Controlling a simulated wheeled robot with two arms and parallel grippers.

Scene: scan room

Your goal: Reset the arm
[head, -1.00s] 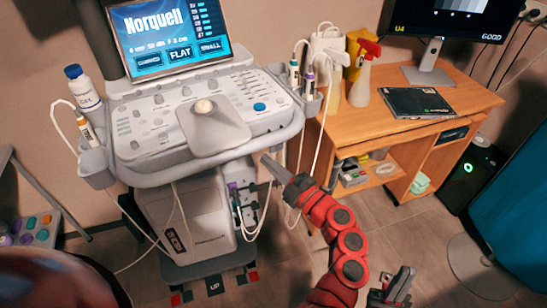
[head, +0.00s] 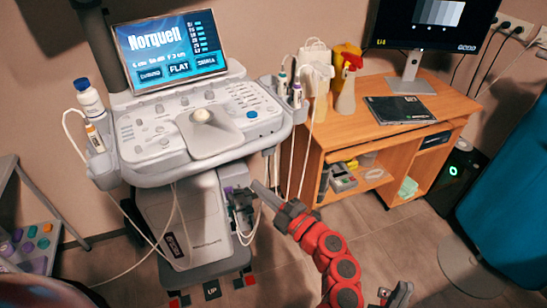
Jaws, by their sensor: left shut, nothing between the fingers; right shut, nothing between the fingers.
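A wooden desk (head: 400,145) with a monitor (head: 425,25) and spray bottles (head: 345,85) stands at right. Tiled floor lies open between.

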